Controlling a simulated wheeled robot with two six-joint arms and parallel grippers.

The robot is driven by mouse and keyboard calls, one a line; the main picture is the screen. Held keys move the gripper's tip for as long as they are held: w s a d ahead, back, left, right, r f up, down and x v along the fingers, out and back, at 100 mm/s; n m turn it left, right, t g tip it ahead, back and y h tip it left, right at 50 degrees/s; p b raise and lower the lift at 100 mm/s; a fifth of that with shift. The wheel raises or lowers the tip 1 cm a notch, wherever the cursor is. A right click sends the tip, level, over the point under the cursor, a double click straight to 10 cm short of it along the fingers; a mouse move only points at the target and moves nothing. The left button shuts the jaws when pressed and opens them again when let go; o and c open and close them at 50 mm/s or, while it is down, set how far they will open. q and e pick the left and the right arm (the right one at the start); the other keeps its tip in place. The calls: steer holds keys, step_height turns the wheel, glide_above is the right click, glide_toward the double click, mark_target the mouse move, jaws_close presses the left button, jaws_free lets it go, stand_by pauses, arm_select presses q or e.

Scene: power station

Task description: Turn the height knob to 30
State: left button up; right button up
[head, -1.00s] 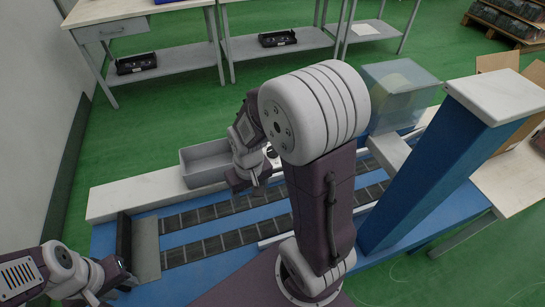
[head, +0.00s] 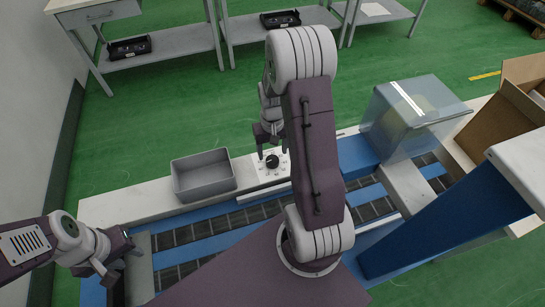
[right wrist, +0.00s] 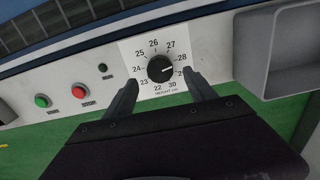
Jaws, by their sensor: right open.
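The height knob (head: 272,161) is a round black dial on a white plate on the front rail of the conveyor. In the right wrist view the knob (right wrist: 160,69) has numbers from 22 to 30 around it. Its white mark points to the right, around 28 to 29. My right gripper (head: 273,150) is at the knob. In the right wrist view its fingers (right wrist: 160,82) are apart, one on each side of the dial's lower part; contact with the knob cannot be told. My left gripper (head: 120,264) is at the lower left, away from the knob.
A grey bin (head: 203,190) stands beside the knob plate. A red button (right wrist: 79,92), a green button (right wrist: 41,100) and a small dark button are on the same panel. A clear box (head: 415,115) covers the conveyor at the right. A blue post (head: 450,230) stands near my right arm.

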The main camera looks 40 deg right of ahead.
mark_target(272, 159)
step_height(272, 159, down, 4)
steer(key=shift+f+b, duration=0.1)
steer(key=shift+b, duration=0.4)
steer(key=c, duration=1.4)
